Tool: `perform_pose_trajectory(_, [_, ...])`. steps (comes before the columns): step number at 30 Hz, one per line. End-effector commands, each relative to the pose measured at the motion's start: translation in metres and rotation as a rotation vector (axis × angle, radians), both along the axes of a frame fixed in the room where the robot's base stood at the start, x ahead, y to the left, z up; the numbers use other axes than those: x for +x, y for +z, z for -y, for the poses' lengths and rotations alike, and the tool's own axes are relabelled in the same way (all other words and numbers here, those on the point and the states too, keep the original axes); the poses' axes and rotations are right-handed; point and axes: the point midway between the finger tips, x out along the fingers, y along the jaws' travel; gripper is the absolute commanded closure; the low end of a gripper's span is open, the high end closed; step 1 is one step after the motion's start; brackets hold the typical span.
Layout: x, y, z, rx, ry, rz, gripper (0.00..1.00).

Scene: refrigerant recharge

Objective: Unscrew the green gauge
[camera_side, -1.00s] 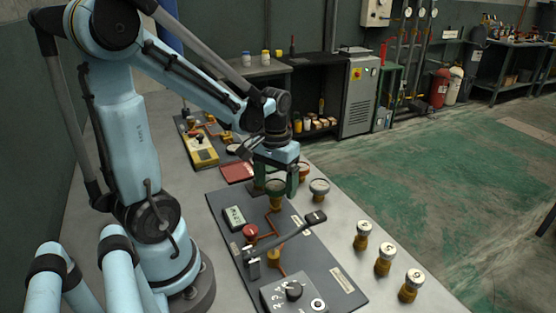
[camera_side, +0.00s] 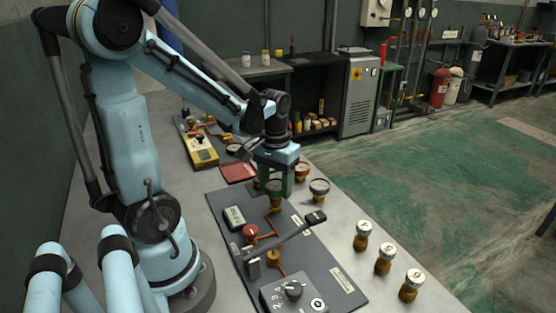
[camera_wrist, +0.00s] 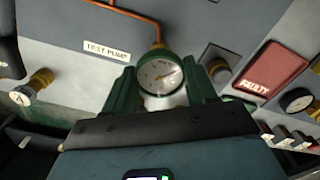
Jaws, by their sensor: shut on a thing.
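The green gauge (camera_wrist: 160,75) shows its white dial and green rim in the wrist view, between the two green fingers of my gripper (camera_wrist: 163,88). In the side view the gauge (camera_side: 274,186) sits upright on a brass fitting (camera_side: 275,203) at the far end of the dark panel (camera_side: 232,196). My gripper (camera_side: 274,180) reaches down and is shut around the gauge. The fingers hide part of its sides. I cannot tell how far its thread is engaged.
Two other gauges stand close by on the right, one red-rimmed (camera_side: 302,170) and one dark-rimmed (camera_side: 320,187). A red "FAULTY" pad (camera_side: 238,172) lies behind. Three brass-bodied pieces with white tops (camera_side: 385,257) stand at the front right.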

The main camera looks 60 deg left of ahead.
Motion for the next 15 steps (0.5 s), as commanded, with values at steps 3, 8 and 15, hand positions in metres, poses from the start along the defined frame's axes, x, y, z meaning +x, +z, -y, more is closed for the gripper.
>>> perform_pose_trajectory(3, [0.0,0.0,0.0,0.0,0.0,0.0,0.73])
perform_pose_trajectory(8, [0.0,0.0001,0.0,0.0,0.014,0.0,0.73])
perform_pose_trajectory(15, [0.0,0.0002,0.0,0.0,0.235,0.0,0.73])
